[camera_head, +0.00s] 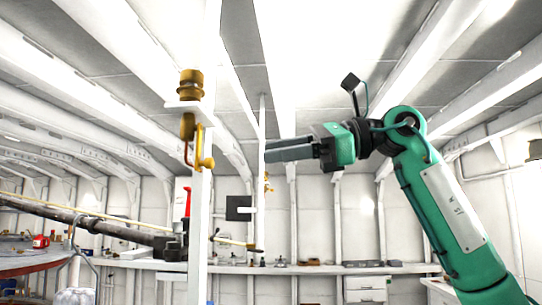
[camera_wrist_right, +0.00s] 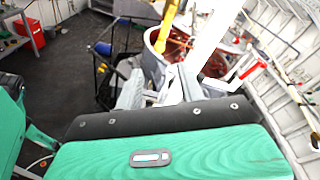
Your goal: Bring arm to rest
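My right arm (camera_head: 440,205), green with dark joints, rises from the lower right of the head view and bends left at its raised elbow-like joint. My right gripper (camera_head: 290,150) points left in mid-air, its grey fingers near a thin white post. In the right wrist view the gripper (camera_wrist_right: 161,90) shows two grey fingers with a gap between them and nothing held. The green wrist housing (camera_wrist_right: 170,158) hides part of the fingers. My left arm and gripper are not in view.
A white post (camera_head: 200,225) with a brass fitting (camera_head: 190,85) stands left of the gripper. A thin white post (camera_head: 262,120) is close to the fingertips. A long dark bar (camera_head: 90,222) crosses the left. A bench (camera_head: 330,269) runs along the back wall.

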